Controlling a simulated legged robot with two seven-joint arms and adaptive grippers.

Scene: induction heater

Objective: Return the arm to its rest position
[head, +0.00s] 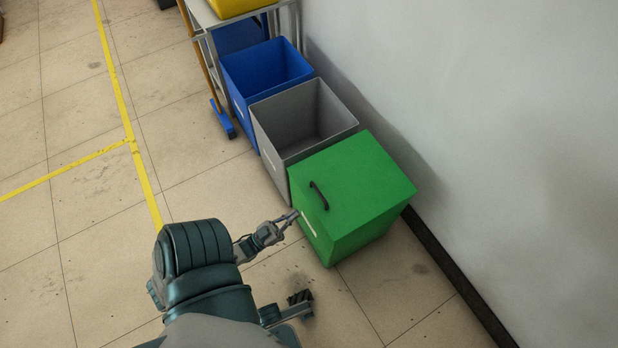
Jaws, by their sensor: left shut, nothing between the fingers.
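My left gripper (292,216) is at the end of my arm, which reaches up and right from the bottom of the head view. Its fingers are shut and empty. The fingertips overlap the left edge of a green box (365,185) in the picture; I cannot tell whether they touch it. The green box has a closed lid with a black handle (319,196) and a white label on its side.
A grey open bin (273,130) and a blue open bin (238,92) stand in a row behind the green box, along the white wall (480,120). A shelf and a blue-headed broom (222,118) are beyond. Tiled floor with yellow lines is clear at left.

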